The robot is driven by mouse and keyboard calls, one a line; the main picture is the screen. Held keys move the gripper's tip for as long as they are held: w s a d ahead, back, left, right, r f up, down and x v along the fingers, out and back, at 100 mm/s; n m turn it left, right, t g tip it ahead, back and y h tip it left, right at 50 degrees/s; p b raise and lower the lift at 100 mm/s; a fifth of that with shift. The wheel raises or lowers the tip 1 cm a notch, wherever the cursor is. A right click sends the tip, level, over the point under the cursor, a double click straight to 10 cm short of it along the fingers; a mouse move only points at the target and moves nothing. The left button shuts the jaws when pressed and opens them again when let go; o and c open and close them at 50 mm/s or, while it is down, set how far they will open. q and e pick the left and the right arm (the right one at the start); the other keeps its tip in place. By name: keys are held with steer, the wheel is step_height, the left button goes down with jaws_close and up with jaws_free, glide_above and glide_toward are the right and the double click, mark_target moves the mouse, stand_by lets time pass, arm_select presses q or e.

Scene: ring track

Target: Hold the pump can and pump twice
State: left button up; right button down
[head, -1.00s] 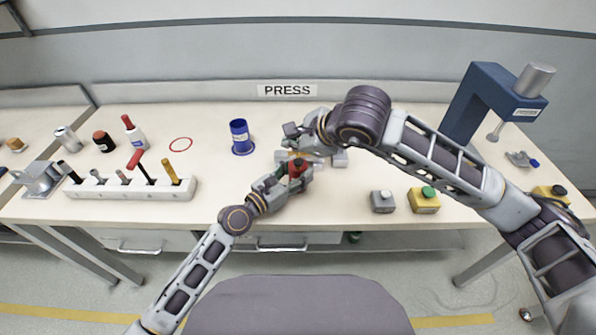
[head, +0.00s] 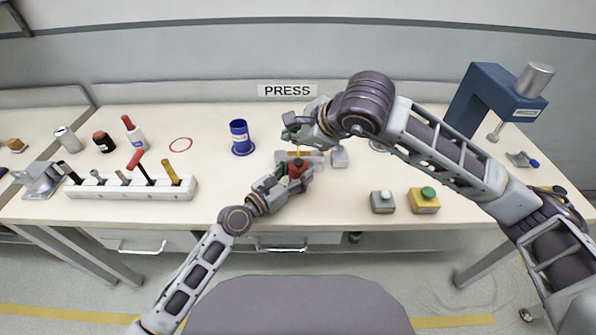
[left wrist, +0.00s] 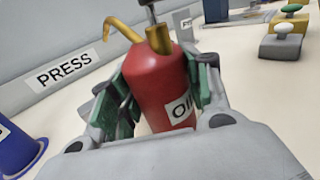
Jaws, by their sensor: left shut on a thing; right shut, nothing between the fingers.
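The red pump can (head: 297,165) stands in my left gripper (head: 291,176) near the middle of the bench. In the left wrist view the can (left wrist: 158,90) has a white label starting "OI", a brass cap and curved spout (left wrist: 121,31), and a dark plunger rod at the top edge. The gripper's green pads close on both sides of its body. My right gripper (head: 291,128) is shut and empty, above and behind the can in the head view, apart from its top. The plunger's top is cut off in the wrist view.
A blue cup (head: 241,137) stands left of the can. A tool rack (head: 130,189), bottles and a red ring mark lie farther left. Grey (head: 382,202) and yellow (head: 424,201) button boxes and a blue press (head: 485,100) are at right. Bench space in front is clear.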

stand_by(0.3)
arm_select(q)
steer(key=o, duration=1.2)
steer(key=shift+v, duration=5.95)
